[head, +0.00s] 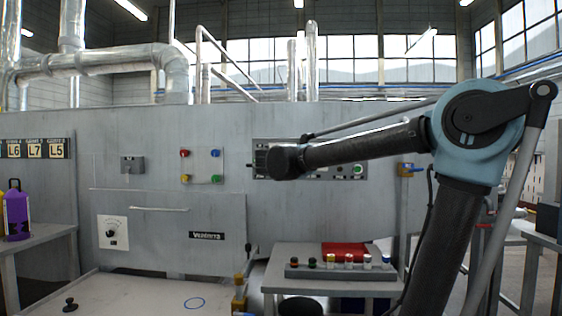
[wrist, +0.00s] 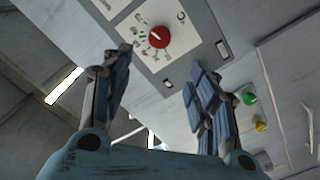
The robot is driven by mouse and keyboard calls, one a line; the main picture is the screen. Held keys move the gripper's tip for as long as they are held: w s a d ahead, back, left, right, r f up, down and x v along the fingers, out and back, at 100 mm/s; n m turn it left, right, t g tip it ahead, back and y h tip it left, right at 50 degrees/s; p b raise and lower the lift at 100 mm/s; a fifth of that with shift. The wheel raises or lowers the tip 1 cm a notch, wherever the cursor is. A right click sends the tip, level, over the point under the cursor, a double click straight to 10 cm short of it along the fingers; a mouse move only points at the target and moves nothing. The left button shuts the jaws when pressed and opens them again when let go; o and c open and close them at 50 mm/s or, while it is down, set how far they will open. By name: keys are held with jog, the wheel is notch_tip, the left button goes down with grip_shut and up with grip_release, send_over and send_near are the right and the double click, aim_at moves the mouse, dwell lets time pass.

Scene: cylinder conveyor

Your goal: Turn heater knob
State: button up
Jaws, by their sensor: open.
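A red round knob (wrist: 158,37) sits on a light panel plate with a ring of small markings in the wrist view. Its label is too small to read. My gripper (wrist: 160,62) is open and empty; its two blue-padded fingers spread to either side below the knob, with the knob beyond the gap between the tips. No contact shows. In the head view my arm's dark end (head: 285,161) is in front of the left part of the grey control panel (head: 345,174). It hides the fingers and the red knob there.
Green (wrist: 250,98) and yellow (wrist: 261,126) knobs sit right of the fingers. The head view also shows a white dial plate (head: 113,243) low on the wall. A small table (head: 290,255) with a rack of coloured-top vials stands below my arm. A purple jug (head: 17,212) stands at left.

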jog(key=w, duration=1.5)
jog(key=shift+d, duration=0.3)
jog(key=c, duration=1.1)
